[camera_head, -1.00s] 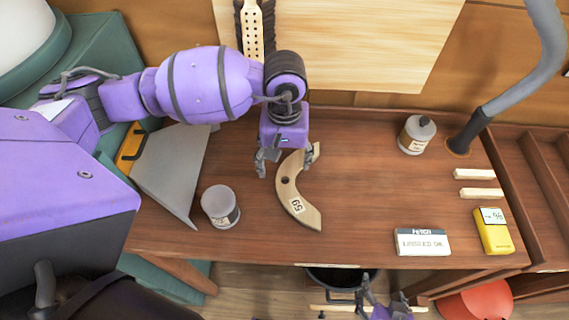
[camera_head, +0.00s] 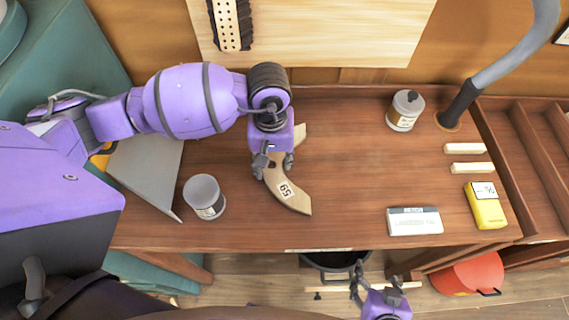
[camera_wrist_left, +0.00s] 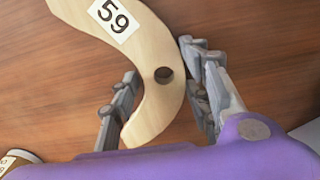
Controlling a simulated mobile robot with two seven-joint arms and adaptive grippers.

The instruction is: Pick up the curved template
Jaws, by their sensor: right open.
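The curved template (camera_head: 293,192) is a pale wooden arc marked 59, lying on the brown bench; it also shows in the left wrist view (camera_wrist_left: 150,38) with a round hole. The gripper hides part of the template in the head view. My right gripper (camera_head: 374,272) is open and empty, low in front of the bench edge.
Another jar (camera_head: 405,110), a white box (camera_head: 413,221), a yellow device (camera_head: 485,205) and two pale sticks (camera_head: 466,148) are at right. The bench between is clear.

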